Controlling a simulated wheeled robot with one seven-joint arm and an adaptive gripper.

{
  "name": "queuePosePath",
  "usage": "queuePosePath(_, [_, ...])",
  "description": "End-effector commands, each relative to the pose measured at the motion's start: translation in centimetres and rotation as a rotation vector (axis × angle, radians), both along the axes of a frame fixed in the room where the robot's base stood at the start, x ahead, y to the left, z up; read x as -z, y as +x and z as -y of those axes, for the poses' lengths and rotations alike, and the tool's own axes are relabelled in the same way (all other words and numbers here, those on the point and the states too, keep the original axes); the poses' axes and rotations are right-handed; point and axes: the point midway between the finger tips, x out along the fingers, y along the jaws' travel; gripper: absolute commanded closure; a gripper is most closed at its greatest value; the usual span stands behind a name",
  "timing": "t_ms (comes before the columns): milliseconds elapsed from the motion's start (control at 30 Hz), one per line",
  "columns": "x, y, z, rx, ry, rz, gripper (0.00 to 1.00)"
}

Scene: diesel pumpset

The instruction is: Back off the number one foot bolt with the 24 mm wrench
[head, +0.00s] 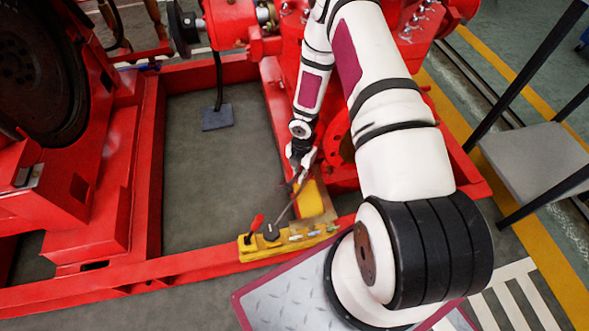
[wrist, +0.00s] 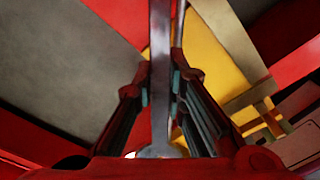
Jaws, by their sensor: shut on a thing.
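My gripper (head: 303,165) is above the right end of the red base frame, near a yellow block (head: 308,204). It is shut on a grey metal bar that looks like the wrench (wrist: 160,45). In the wrist view the bar stands upright between the two fingertips (wrist: 161,88). In the head view the wrench (head: 288,208) slants from the gripper down and left toward the yellow tool holder (head: 250,252). Whether its lower end touches the holder cannot be told. I cannot make out the number one foot bolt or the wrench's size mark.
The holder carries a red-handled tool (head: 257,222), a black knob-like piece (head: 271,231) and small silver pieces. The red frame (head: 152,180) surrounds open floor (head: 220,160). A grey shelf with dark legs (head: 540,155) stands at right. Red machinery (head: 228,22) rises behind.

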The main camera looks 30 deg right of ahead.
Motion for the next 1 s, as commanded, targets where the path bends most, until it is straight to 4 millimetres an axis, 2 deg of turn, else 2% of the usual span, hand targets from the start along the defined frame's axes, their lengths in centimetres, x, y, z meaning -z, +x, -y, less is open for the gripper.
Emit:
queuePosePath(367, [0.0, -0.3, 0.1, -0.017, 0.000, -0.001, 1.00])
queuePosePath(700, [-1.5, -0.2, 0.1, -0.017, 0.000, 0.000, 1.00])
queuePosePath(1000, [-1.4, -0.1, 0.1, -0.011, 0.001, 0.000, 1.00])
